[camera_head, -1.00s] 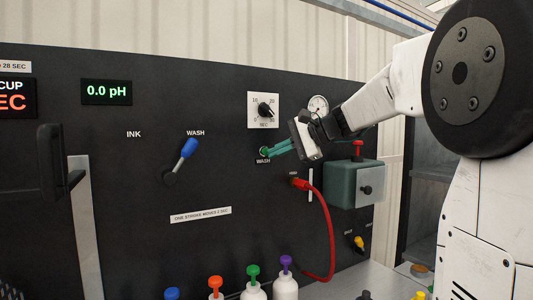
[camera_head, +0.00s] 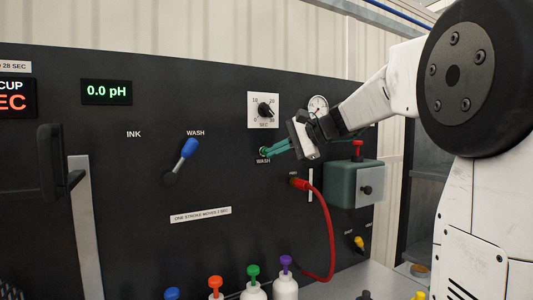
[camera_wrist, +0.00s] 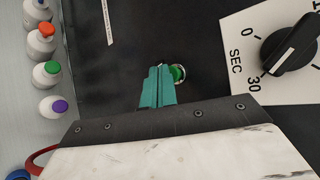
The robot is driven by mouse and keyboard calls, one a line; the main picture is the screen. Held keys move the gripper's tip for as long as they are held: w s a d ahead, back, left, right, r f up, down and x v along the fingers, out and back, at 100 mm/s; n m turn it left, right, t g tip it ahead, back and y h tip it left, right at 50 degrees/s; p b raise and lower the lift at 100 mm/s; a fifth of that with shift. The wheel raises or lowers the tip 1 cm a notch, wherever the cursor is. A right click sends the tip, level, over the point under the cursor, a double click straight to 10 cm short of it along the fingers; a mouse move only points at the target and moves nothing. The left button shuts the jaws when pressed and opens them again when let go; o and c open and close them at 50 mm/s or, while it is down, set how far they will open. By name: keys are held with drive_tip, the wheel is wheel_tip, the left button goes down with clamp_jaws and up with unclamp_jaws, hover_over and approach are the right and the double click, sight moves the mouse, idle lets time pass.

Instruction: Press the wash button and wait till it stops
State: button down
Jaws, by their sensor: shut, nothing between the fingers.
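The green wash button (camera_wrist: 178,74) sits on the black panel, just above the label WASH. In the head view the button (camera_head: 263,151) is partly hidden by my fingertips. My gripper (camera_head: 270,152) is shut and empty, its teal fingers pointing at the panel. In the wrist view the fingertips of my gripper (camera_wrist: 158,70) overlap the button's left edge. I cannot tell whether they touch it or whether it is pushed in. The dial marked SEC (camera_head: 264,110) is above the button; its pointer is tilted.
A blue-handled lever (camera_head: 187,149) under another WASH label is to the left. A red hose (camera_head: 328,225) leaves the panel below the button. A teal box (camera_head: 350,184) juts out at right. Several bottles with coloured caps (camera_head: 285,284) stand along the bottom. A display (camera_head: 106,92) reads 0.0 pH.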

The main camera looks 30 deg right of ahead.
drive_tip(key=shift+w, duration=0.55)
idle(0.7)
drive_tip(key=shift+s, duration=1)
drive_tip(key=shift+s, duration=0.1)
drive_tip(key=s, duration=0.4)
drive_tip(key=shift+s, duration=0.4)
drive_tip(key=shift+f, duration=0.1)
idle(0.5)
